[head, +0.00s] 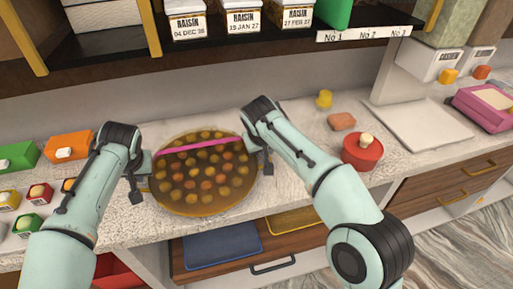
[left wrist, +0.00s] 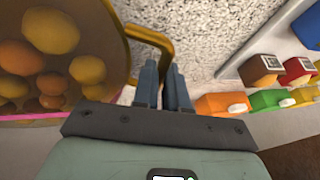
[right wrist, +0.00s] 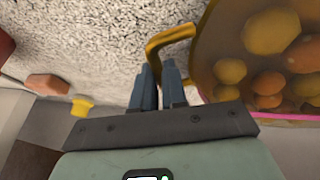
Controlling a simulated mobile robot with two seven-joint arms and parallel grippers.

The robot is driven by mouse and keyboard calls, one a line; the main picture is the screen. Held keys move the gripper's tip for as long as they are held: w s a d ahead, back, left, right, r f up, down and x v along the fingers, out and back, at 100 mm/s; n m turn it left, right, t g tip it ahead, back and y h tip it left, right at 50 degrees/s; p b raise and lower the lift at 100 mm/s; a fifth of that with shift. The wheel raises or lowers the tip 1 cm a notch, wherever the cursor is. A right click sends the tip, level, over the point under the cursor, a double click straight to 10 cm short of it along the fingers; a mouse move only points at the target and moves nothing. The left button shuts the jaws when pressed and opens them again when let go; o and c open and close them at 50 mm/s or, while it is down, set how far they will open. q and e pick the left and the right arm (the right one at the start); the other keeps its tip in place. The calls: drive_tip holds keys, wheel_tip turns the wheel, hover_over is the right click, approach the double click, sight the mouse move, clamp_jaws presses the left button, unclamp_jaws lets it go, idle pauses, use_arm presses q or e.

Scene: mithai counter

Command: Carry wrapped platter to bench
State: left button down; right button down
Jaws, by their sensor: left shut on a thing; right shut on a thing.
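The wrapped platter (head: 200,205) is a round brown dish of orange and yellow sweets under clear wrap, with a pink ribbon (head: 198,146) across it. It is at or just above the pale counter; I cannot tell if it touches. My left gripper (head: 137,186) is shut on the platter's left handle, a brass loop that shows in the left wrist view (left wrist: 152,38). My right gripper (head: 262,163) is shut on the right handle, which shows in the right wrist view (right wrist: 170,38). The sweets also show through the wrap in both wrist views. I cannot pick out the bench.
A shelf of labelled raisin boxes (head: 242,18) hangs above the counter (head: 320,180). Small coloured boxes (head: 68,146) stand left. A red pot (head: 361,151), a yellow item (head: 324,98) and a pale slab (head: 418,124) stand right. Drawers (head: 460,185) are below.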

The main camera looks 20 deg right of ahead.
use_arm(q)
drive_tip(key=shift+f+b, duration=0.4)
drive_tip(key=shift+f, duration=0.2)
use_arm(e)
drive_tip(key=shift+f, duration=0.55)
use_arm(q)
drive_tip(key=c, duration=1.2)
unclamp_jaws()
use_arm(e)
drive_tip(key=c, duration=1.2)
unclamp_jaws()
use_arm(q)
drive_tip(key=shift+o, duration=0.2)
use_arm(e)
drive_tip(key=shift+o, duration=0.2)
use_arm(q)
drive_tip(key=shift+r, duration=0.1)
use_arm(e)
drive_tip(key=shift+r, duration=0.2)
use_arm(q)
drive_tip(key=v, duration=1.2)
use_arm(e)
drive_tip(key=v, duration=1.1)
drive_tip(key=shift+s+r, duration=0.25)
drive_tip(key=shift+r, duration=0.05)
drive_tip(key=shift+a, duration=0.1)
